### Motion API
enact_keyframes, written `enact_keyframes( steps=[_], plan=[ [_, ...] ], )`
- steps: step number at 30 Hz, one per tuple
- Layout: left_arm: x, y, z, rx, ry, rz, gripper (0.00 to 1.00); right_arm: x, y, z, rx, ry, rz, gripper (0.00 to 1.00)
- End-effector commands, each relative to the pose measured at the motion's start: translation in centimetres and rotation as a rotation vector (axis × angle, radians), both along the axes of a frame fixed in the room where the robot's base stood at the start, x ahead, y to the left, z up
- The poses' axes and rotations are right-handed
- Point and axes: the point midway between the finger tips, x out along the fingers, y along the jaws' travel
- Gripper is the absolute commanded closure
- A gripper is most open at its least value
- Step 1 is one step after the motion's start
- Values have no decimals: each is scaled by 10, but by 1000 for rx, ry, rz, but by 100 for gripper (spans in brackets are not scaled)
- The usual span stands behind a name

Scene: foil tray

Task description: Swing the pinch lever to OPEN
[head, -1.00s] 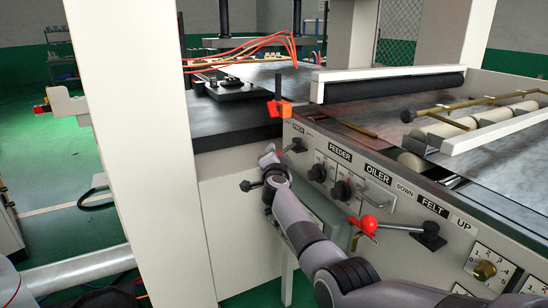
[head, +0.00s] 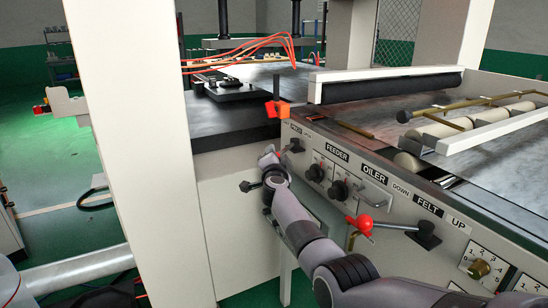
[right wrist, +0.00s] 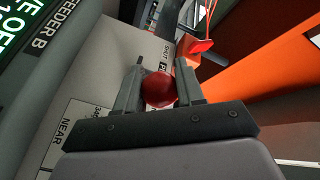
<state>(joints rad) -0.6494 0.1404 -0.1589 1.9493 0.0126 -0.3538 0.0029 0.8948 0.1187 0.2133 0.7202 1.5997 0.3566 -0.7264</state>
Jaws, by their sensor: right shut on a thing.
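The pinch lever's dark pivot (head: 295,146) is on the front panel, below the small PINCH label at the panel's far left corner. Its red ball knob (right wrist: 158,90) sits between the two grey fingers of my right gripper (right wrist: 162,74) in the right wrist view. The gripper is shut on this knob. In the head view my right gripper (head: 268,158) is at the lever, and the knob is hidden there. In the wrist view SHUT lettering shows on the panel beyond the knob; no OPEN mark is readable. My left gripper is not in view.
An orange block (head: 277,109) stands above the panel corner. A white column (head: 145,150) rises to the left.

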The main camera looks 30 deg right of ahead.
Motion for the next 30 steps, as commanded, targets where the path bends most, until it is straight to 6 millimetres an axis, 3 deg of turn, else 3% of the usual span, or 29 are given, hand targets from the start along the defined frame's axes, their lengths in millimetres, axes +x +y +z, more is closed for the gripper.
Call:
enact_keyframes(
  steps=[1, 22, 23, 24, 30],
  plan=[
    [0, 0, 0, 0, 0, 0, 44, -3, -4, -8, 4, 12, -12, 100],
    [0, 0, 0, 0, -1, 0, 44, -3, -5, -7, 4, 11, -14, 100],
    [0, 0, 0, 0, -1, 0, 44, -3, -5, -7, 4, 11, -14, 53],
    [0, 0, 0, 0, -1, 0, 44, -3, -5, -7, 3, 10, -13, 40],
    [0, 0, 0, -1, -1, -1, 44, -2, -4, -4, 3, 6, -10, 37]
  ],
)
